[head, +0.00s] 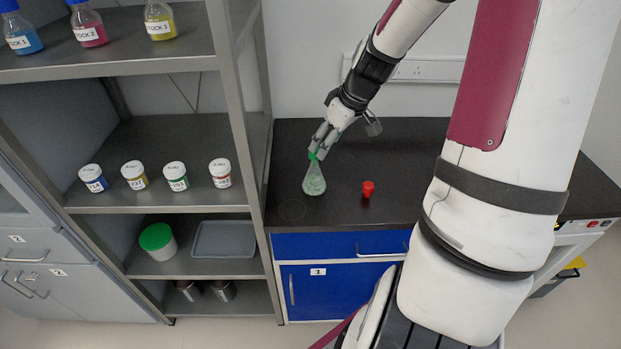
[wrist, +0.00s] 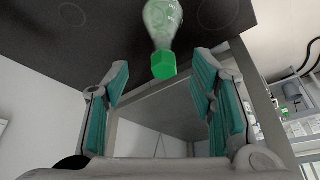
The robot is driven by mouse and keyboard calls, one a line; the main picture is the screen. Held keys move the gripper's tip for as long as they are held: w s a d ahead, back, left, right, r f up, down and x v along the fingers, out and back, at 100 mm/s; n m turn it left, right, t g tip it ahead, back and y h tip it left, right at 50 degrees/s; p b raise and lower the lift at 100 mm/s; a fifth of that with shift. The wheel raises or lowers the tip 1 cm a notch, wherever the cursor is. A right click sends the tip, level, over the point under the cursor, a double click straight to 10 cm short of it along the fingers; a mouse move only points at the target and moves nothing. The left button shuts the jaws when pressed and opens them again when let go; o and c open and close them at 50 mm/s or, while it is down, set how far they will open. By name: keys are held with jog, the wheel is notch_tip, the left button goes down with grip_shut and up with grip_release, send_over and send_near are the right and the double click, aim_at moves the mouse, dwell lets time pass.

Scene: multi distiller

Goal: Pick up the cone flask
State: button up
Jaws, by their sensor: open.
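The cone flask (head: 314,181) stands upright on the dark worktop in the head view, a clear flask with pale green contents and a green stopper. My gripper (head: 316,150) is at its top, close around or beside the stopper; the head view does not show which. In the wrist view the flask (wrist: 163,22) appears at the top centre with its green stopper (wrist: 164,66) toward me. There my gripper (wrist: 161,98) is open, its two teal-padded fingers wide apart on either side of the picture. The stopper lies beyond the fingertips, roughly in line with the gap, and no contact shows.
A small red object (head: 368,188) stands on the worktop (head: 290,140) right of the flask. A metal shelf unit (head: 232,90) rises close to the left, with bottles, small jars, a green-lidded tub (head: 157,240) and a grey tray (head: 224,239). The worktop behind the red object is clear.

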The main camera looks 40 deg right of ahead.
aim_at(314, 160)
jog(key=x, duration=0.3)
jog(key=shift+w+f, duration=0.1)
jog(key=shift+f, duration=0.15)
jog(key=shift+a+b+x, duration=0.15)
jog(key=shift+b+x, duration=0.1)
jog(key=shift+x, duration=1.1)
jog(key=shift+a+b+x, duration=0.1)
jog(key=shift+b+x, duration=0.1)
jog(key=shift+x, duration=1.15)
jog(key=shift+w, duration=0.15)
jog(key=shift+r, duration=0.1)
grip_shut()
